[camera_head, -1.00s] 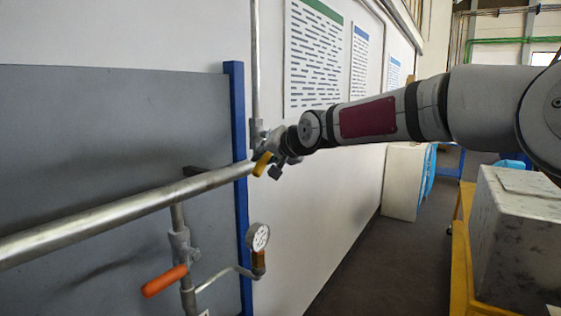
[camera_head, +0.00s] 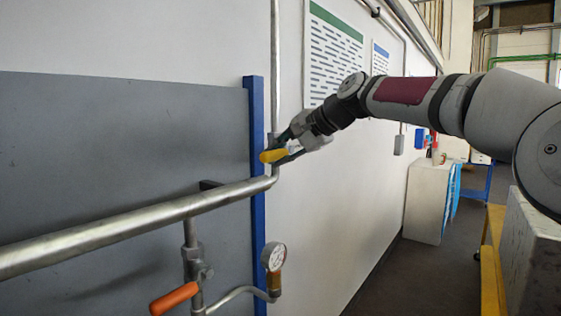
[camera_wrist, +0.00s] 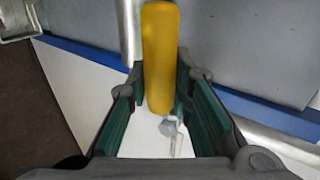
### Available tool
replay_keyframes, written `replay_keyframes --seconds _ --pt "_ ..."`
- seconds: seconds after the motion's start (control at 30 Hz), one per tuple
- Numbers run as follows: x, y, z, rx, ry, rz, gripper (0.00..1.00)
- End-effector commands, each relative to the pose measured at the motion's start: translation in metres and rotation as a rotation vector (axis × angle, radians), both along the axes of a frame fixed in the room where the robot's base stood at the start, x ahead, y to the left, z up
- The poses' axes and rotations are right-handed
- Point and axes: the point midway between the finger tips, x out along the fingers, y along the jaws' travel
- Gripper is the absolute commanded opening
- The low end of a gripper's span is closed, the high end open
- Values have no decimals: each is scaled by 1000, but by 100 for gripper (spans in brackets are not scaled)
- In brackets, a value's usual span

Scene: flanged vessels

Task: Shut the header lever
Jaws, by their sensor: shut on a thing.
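The yellow lever (camera_head: 273,156) is on the valve at the right end of the thick grey pipe (camera_head: 120,229), beside the blue post. It points left and lies nearly level. My gripper (camera_head: 285,150) reaches in from the right and is shut on the yellow lever. In the wrist view, the lever (camera_wrist: 160,50) runs between the two green-padded fingers of my gripper (camera_wrist: 162,82), and its far end sticks out past them. A small metal fitting (camera_wrist: 172,128) shows deeper between the fingers. Most of the valve body is hidden behind my gripper.
An orange lever (camera_head: 174,298) and a round gauge (camera_head: 274,257) sit on the lower pipework. The grey panel (camera_head: 110,140) and blue post (camera_head: 258,215) stand close behind the pipes. A white cabinet (camera_head: 425,203) is further back, with open floor (camera_head: 415,275) before it.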

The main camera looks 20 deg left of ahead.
Motion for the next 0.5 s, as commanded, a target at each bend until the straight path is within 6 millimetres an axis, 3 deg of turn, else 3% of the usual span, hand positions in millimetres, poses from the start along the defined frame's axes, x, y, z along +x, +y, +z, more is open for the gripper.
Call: replay_keyframes --seconds 0.5 --pt "1 0 4 19 34 -5 0"
